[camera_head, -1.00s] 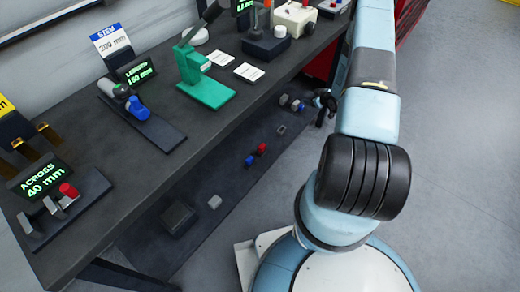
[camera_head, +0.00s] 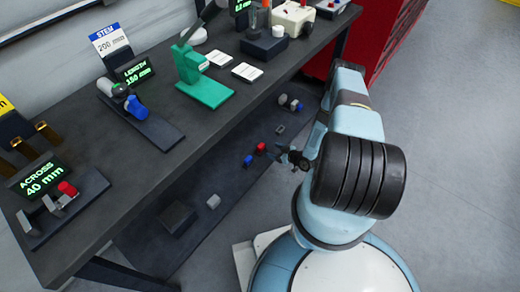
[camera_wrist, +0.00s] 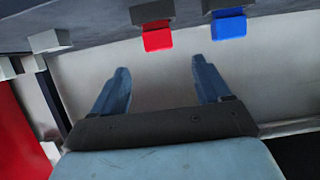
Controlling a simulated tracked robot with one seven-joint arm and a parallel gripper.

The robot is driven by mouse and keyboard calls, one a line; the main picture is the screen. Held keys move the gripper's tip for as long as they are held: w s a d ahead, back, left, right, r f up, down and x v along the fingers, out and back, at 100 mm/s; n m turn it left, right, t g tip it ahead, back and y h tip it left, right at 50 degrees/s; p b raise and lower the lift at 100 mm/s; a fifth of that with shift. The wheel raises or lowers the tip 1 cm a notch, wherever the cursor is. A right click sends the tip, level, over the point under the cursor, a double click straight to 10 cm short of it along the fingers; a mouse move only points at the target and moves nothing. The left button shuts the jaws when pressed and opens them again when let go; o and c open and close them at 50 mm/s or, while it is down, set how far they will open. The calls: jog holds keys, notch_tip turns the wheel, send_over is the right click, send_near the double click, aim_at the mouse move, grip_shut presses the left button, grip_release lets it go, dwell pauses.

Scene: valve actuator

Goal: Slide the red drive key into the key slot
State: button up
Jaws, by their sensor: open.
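A red-ended piece with a grey part (camera_head: 261,147), likely the red drive key, is on the low dark shelf beneath the bench. It also shows in the wrist view as a red block (camera_wrist: 157,37). My gripper (camera_head: 284,153) is just to its right in the head view. In the wrist view my gripper (camera_wrist: 160,66) has its two fingers spread with nothing between them, and the red block is ahead of the gap, apart from the fingertips. I cannot make out the key slot in either view.
A blue-ended piece (camera_head: 248,160) is close beside the red one; it also shows in the wrist view (camera_wrist: 229,24). The low shelf (camera_head: 226,181) holds other small parts. The bench top (camera_head: 132,190) overhangs it, carrying gauges and a green press (camera_head: 205,90). Open floor lies right.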

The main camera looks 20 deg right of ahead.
aim_at(262, 147)
jog(key=x, duration=1.2)
jog(key=shift+f, duration=0.1)
jog(key=c, duration=1.2)
